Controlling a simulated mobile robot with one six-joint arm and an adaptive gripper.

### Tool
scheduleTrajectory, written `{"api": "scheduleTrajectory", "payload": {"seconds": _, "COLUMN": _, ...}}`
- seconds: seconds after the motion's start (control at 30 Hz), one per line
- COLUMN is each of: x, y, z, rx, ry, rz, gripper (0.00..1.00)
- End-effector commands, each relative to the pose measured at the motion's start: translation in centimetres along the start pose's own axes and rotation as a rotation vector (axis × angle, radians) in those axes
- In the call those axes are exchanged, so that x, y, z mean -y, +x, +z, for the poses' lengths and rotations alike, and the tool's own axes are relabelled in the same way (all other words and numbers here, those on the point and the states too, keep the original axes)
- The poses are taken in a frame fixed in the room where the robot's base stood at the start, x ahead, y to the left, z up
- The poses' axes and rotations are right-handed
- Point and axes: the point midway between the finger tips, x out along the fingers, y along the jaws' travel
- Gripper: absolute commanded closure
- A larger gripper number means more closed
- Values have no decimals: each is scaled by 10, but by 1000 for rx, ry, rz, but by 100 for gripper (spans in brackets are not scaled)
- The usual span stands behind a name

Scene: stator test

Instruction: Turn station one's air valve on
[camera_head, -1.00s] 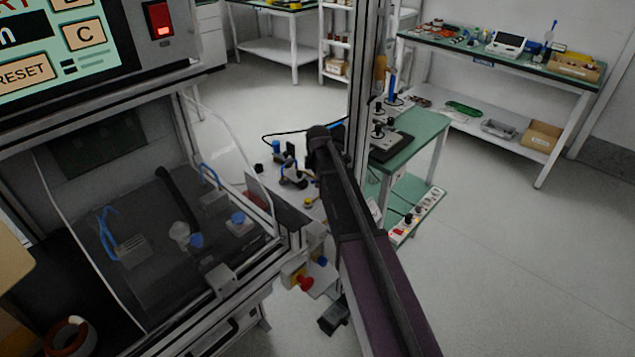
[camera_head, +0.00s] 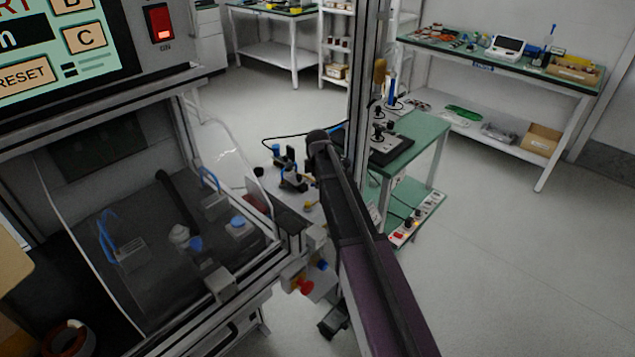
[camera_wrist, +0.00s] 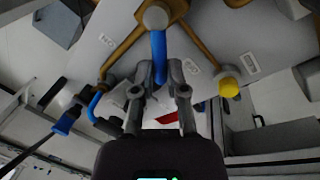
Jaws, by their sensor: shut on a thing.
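A blue valve lever (camera_wrist: 158,52) hangs from a grey round hub (camera_wrist: 155,17) on a brass pipe (camera_wrist: 122,50) in the wrist view. It lies between two pipe branches that spread to left and right. My gripper (camera_wrist: 158,80) is shut on the lever's free end, one finger on each side. In the head view my arm reaches to the side of the station and hides my gripper and the lever.
A yellow knob (camera_wrist: 229,89) stands right of my fingers and a blue fitting (camera_wrist: 66,122) left. In the head view, a red knob (camera_head: 305,286) sits below the station. A green-topped cart (camera_head: 425,130) stands right of a metal post (camera_head: 362,90) close to my arm. Floor at right is clear.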

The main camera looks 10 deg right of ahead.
Motion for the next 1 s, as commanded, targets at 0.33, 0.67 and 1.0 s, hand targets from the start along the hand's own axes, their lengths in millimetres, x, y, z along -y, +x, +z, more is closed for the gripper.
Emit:
{"api": "scheduleTrajectory", "payload": {"seconds": 0.33, "x": -8, "y": 2, "z": 0, "rx": 29, "ry": 140, "rz": 1, "gripper": 100}}
{"api": "scheduleTrajectory", "payload": {"seconds": 0.67, "x": -20, "y": 4, "z": 2, "rx": 82, "ry": 408, "rz": 2, "gripper": 100}}
{"api": "scheduleTrajectory", "payload": {"seconds": 1.0, "x": -31, "y": 6, "z": 7, "rx": 136, "ry": 681, "rz": 2, "gripper": 100}}
